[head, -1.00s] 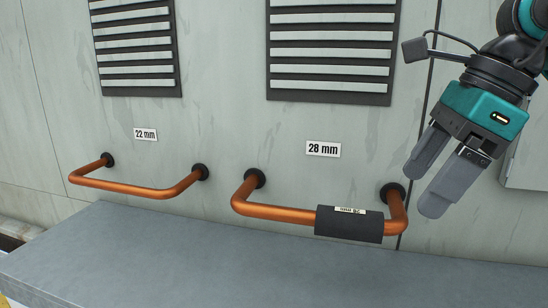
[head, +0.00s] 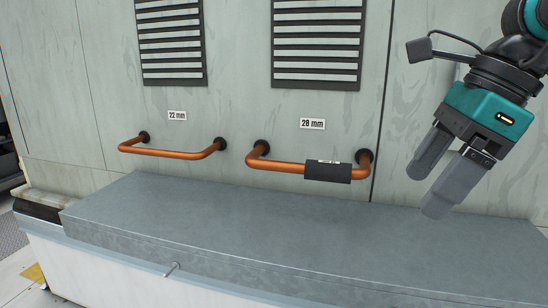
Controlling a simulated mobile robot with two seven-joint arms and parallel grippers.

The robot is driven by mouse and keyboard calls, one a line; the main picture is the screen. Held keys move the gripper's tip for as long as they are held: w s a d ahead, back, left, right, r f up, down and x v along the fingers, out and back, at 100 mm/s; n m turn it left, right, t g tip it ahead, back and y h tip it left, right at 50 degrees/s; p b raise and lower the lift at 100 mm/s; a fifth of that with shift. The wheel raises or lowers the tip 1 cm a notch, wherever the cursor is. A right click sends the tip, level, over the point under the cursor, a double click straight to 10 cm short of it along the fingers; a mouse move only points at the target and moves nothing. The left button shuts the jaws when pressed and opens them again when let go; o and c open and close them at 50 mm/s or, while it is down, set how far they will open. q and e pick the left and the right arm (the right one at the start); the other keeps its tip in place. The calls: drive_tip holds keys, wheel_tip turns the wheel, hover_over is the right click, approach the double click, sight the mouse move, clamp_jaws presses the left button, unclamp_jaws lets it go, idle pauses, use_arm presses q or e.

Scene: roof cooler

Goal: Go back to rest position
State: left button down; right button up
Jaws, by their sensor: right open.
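My right gripper (head: 430,184) hangs at the upper right of the head view, fingers pointing down and left. Its two grey fingers are apart with nothing between them. It is to the right of the 28 mm copper pipe (head: 277,165) and clear of it. A dark foam sleeve (head: 327,172) sits around the right part of that pipe. The 22 mm copper pipe (head: 170,153) to the left is bare. My left gripper is not in view.
A grey ledge (head: 230,222) runs below the pipes and its top is clear. The pale wall holds two louvred vents (head: 318,45), a 22 mm label (head: 177,116) and a 28 mm label (head: 312,124). A small metal peg (head: 172,268) juts from the ledge's front.

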drive_tip(key=s+a+f+m+g+y+p, duration=0.25)
drive_tip(key=a+m+g+y, duration=0.3)
drive_tip(key=a+y, duration=1)
drive_tip(key=w+d+f+m+t+h, duration=0.1)
drive_tip(key=w+d+f+m+t, duration=0.2)
drive_tip(key=m+t, duration=0.5)
drive_tip(key=w+d+f+m+t+h, duration=0.1)
drive_tip(key=w+f+m+t+h, duration=0.15)
drive_tip(key=f+m+t, duration=0.5)
drive_tip(key=w+d+f+m+t, duration=0.1)
drive_tip(key=w+d+m+t, duration=0.15)
drive_tip(key=m+t, duration=0.6)
drive_tip(key=d+f+m+g+h, duration=0.2)
drive_tip(key=d+f+m+h, duration=0.1)
drive_tip(key=f+m+h, duration=0.7)
drive_tip(key=s+d+f+m+g+h, duration=0.2)
drive_tip(key=s+f+m+g, duration=0.1)
drive_tip(key=s+f, duration=0.4)
drive_tip(key=s+d+f+m+g+h+p, duration=0.1)
drive_tip(key=s+f+m, duration=0.5)
drive_tip(key=f, duration=0.7)
drive_tip(key=s+d+g+h, duration=0.1)
drive_tip(key=d+g, duration=0.1)
drive_tip(key=g, duration=0.1)
drive_tip(key=shift+s+f, duration=0.25)
drive_tip(key=shift+s, duration=0.05)
